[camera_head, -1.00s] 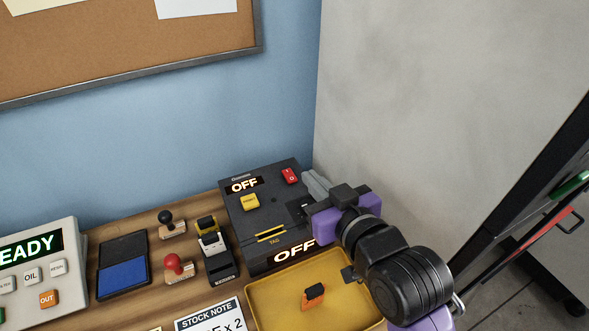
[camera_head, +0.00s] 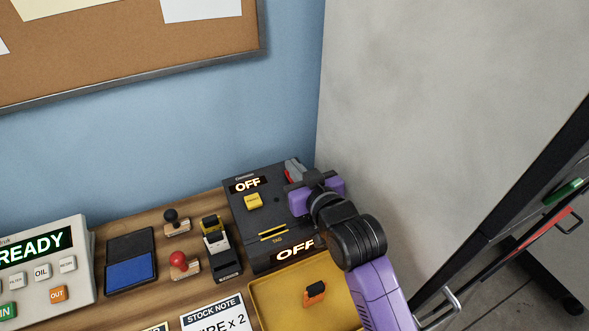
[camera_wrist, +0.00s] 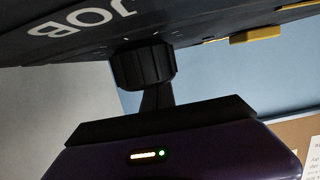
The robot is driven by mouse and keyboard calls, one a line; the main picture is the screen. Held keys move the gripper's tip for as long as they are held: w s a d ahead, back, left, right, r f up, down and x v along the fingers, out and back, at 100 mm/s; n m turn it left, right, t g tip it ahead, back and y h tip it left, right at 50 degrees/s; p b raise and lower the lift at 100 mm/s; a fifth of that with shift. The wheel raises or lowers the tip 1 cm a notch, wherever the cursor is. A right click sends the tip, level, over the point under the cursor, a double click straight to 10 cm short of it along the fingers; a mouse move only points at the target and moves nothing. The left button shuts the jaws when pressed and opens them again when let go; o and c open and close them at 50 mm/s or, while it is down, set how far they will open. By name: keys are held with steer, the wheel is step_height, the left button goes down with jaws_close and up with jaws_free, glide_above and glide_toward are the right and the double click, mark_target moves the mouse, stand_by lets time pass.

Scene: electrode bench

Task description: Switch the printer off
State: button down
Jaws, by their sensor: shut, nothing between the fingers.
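The printer (camera_head: 258,227) is a dark box at the back right of the bench. Its top display (camera_head: 247,185) and front display (camera_head: 294,250) both read OFF. A yellow button (camera_head: 253,201) is on its top. The red switch (camera_head: 288,175) shows only as a sliver beside my fingers. My gripper (camera_head: 294,168) is shut and empty, at the printer's far right top corner, over or against the red switch; I cannot tell whether it touches. In the wrist view the dark printer (camera_wrist: 200,35) fills the top, with white lettering and a yellow part; the switch is not seen there.
A yellow tray (camera_head: 262,307) with an orange and black item (camera_head: 314,293) stands in front of the printer. A tag device (camera_head: 221,250), stamps (camera_head: 184,264), a blue pad (camera_head: 130,274) and a READY panel (camera_head: 45,262) are left. A grey wall (camera_head: 440,120) rises at the right.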

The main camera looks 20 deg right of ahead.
steer(key=shift+f, duration=0.55)
steer(key=shift+w+f, duration=0.1)
steer(key=shift+f, duration=0.2)
step_height(320, 180, up, 5)
steer(key=p, duration=0.3)
steer(key=shift+w+f+p, duration=0.1)
steer(key=shift+w+p, duration=0.05)
steer(key=shift+p, duration=0.2)
steer(key=v, duration=0.3)
steer(key=b+v, duration=0.1)
steer(key=v, duration=0.2)
steer(key=b+v, duration=0.1)
steer(key=v, duration=0.2)
steer(key=shift+r, duration=0.45)
